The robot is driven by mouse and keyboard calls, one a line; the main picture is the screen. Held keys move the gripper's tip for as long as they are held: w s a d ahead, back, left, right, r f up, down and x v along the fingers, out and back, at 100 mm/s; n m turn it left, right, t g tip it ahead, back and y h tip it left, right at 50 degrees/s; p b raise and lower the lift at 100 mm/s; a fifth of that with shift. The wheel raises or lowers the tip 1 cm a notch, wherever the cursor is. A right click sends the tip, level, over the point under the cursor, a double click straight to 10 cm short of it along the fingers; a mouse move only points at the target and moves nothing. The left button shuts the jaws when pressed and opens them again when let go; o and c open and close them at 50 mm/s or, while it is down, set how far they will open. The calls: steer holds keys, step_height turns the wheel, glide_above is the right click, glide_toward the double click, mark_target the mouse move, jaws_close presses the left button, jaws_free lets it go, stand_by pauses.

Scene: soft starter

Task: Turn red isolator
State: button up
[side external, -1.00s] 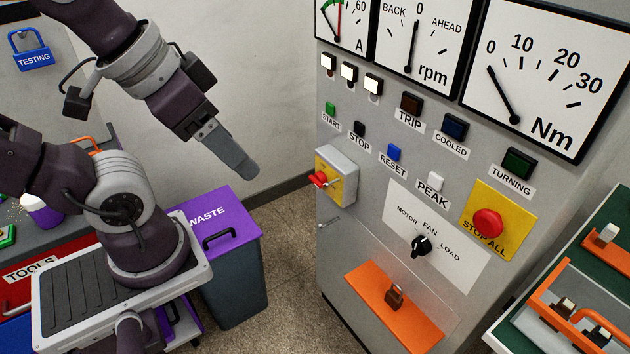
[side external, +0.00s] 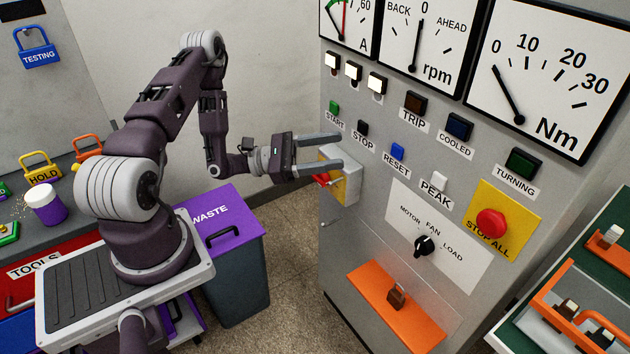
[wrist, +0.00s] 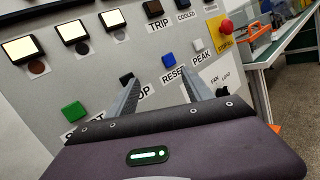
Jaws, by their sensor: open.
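The red isolator handle (side external: 322,181) sits on a yellow plate on a small grey box (side external: 350,192) on the left part of the grey panel. My gripper (side external: 337,150) is open, its two fingers apart and pointing right toward the panel at the top of that box. The lower finger overlaps the box's upper part in the side view, so contact cannot be told. Nothing shows between the fingers. In the wrist view the fingers (wrist: 163,80) point at the panel near the STOP and RESET labels. The isolator does not show there.
Start (side external: 334,107), stop (side external: 363,128) and reset (side external: 397,151) buttons are close to the fingers. The red STOP ALL button (side external: 491,223), rotary selector (side external: 424,246) and orange padlocked flap (side external: 388,310) are farther right and lower. A purple-lidded waste bin (side external: 240,205) stands below my arm.

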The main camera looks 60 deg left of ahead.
steer(key=s+a+f+n+t+y, duration=0.1)
steer(key=a+f+n+t+y, duration=0.1)
steer(key=a+f+n+y, duration=0.4)
steer(key=n+y, duration=0.4)
steer(key=y, duration=0.2)
glide_toward(316, 180)
steer(key=w, duration=0.3)
steer(key=shift+g, duration=0.3)
steer(key=w, duration=0.6)
steer(key=shift+w+r, duration=0.1)
steer(key=shift+r, duration=0.15)
steer(key=shift+w+d, duration=0.1)
steer(key=shift+w, duration=0.05)
steer(key=c, duration=1.1)
steer(key=shift+c, duration=0.2)
